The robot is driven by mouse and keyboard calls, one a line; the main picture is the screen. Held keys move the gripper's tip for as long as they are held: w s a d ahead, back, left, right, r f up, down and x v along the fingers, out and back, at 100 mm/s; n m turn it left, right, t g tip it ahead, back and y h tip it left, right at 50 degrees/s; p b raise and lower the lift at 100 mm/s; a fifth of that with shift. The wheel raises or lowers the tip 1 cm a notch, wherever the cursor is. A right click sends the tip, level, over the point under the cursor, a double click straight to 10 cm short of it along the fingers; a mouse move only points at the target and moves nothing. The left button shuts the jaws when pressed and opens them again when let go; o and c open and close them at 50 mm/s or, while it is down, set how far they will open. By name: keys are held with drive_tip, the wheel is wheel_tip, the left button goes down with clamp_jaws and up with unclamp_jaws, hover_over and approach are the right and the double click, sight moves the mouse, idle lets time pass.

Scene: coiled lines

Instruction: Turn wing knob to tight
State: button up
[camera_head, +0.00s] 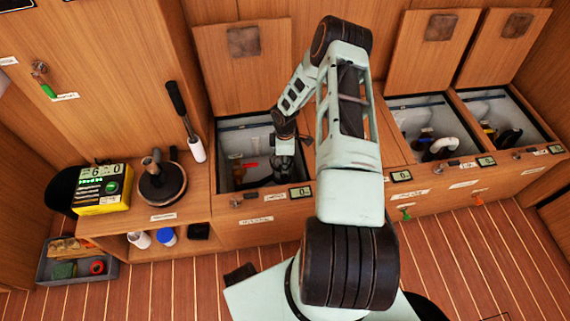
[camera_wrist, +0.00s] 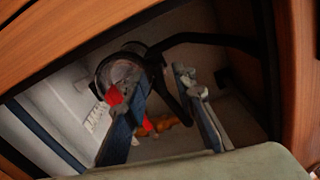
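My gripper (camera_head: 284,163) reaches down into the left open locker (camera_head: 222,176), its fingertips hard to make out in the head view. In the wrist view, the two fingers of my gripper (camera_wrist: 164,80) stand apart with a gap between them. A round, clear-topped fitting (camera_wrist: 118,72) with a dark rim and black bracket lies just beyond the left finger. A red part (camera_wrist: 115,97) shows beside that finger; whether they touch is unclear. I cannot tell for certain which part is the wing knob; the fingers partly cover the fitting.
The locker's raised lid (camera_head: 243,62) stands behind my arm. Wooden locker edges (camera_wrist: 75,37) lie close around the wrist. Two more open lockers stand at right, one holding a white pipe (camera_head: 441,146). A yellow device (camera_head: 101,190) sits on the left bench.

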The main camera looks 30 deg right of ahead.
clamp_jaws()
drive_tip(key=shift+m, duration=0.3)
idle(0.3)
drive_tip(key=m+b, duration=0.1)
drive_tip(key=m, duration=0.2)
drive_tip(key=shift+f+m+b, duration=0.1)
drive_tip(key=shift+m+b, duration=0.2)
drive_tip(key=shift+b, duration=0.05)
drive_tip(key=m+b, duration=0.1)
drive_tip(key=m, duration=0.3)
drive_tip(key=shift+s+a+m, duration=0.1)
drive_tip(key=shift+m, duration=0.2)
drive_tip(key=m+b, duration=0.1)
drive_tip(key=m, duration=0.4)
drive_tip(key=shift+a+b, duration=0.1)
drive_tip(key=shift+b, duration=0.25)
drive_tip(key=m, duration=0.5)
drive_tip(key=shift+a+b, duration=0.1)
drive_tip(key=shift+b, duration=0.3)
